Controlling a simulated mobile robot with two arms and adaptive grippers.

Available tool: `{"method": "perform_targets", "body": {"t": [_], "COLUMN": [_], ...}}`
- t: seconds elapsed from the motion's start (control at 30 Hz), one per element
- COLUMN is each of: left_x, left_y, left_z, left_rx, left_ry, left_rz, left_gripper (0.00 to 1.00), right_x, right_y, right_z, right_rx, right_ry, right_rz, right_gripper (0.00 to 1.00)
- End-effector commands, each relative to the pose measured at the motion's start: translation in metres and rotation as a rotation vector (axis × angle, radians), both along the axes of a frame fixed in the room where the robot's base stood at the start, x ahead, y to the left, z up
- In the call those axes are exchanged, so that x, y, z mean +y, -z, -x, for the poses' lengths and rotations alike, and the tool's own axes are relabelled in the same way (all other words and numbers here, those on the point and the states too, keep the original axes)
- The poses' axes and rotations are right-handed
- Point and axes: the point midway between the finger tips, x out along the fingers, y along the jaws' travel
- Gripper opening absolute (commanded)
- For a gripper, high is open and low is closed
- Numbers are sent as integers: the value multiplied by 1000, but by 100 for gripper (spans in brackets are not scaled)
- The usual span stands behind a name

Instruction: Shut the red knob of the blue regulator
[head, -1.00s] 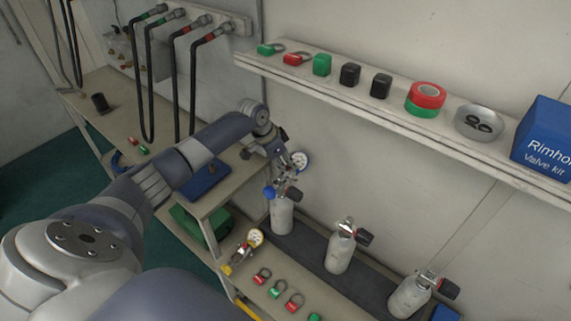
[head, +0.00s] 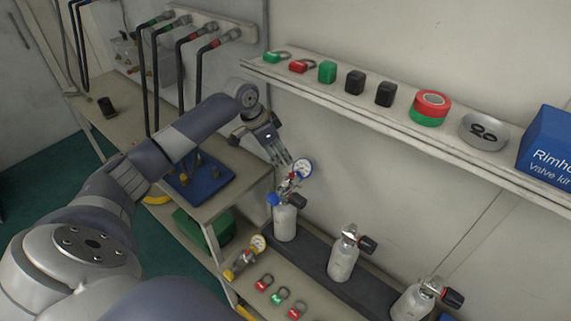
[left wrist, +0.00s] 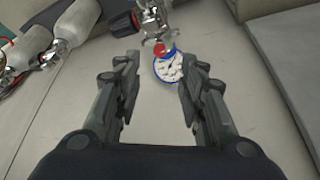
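The blue regulator (head: 291,187) sits on top of the leftmost grey cylinder (head: 285,224), with a blue-rimmed white gauge (head: 303,168) and a blue knob (head: 272,199). In the left wrist view, the red knob (left wrist: 160,48) shows just ahead of the fingertips, roughly midway between them, with the gauge (left wrist: 168,67) close by. My left gripper (head: 284,160) comes down from above onto the regulator's top. In the left wrist view, its two fingers (left wrist: 160,67) are apart with nothing held between them. Whether a finger touches the regulator cannot be told. My right gripper is out of view.
Two more cylinders (head: 343,260) stand to the right, with black-and-red knobs. A yellow regulator (head: 245,258) lies on the bench beside several padlocks (head: 281,295). A long shelf (head: 400,134) runs above on the wall. A blue mat (head: 203,189) lies left of the gripper.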

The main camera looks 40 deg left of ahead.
Motion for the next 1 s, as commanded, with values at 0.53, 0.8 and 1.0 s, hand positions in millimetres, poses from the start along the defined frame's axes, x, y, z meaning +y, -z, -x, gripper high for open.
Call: {"method": "perform_targets", "body": {"t": [0.53,0.8,1.0], "left_x": [6,-28,-108], "left_y": [-30,7,80], "left_z": [11,27,84], "left_rx": [0,33,72], "left_ry": [0,44,112], "left_rz": [1,-15,-43], "left_gripper": [37,37,37], "right_x": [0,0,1], "right_y": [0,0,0], "right_z": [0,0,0], "right_rx": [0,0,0], "right_ry": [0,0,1], "right_rz": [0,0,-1], "right_gripper": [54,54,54]}}
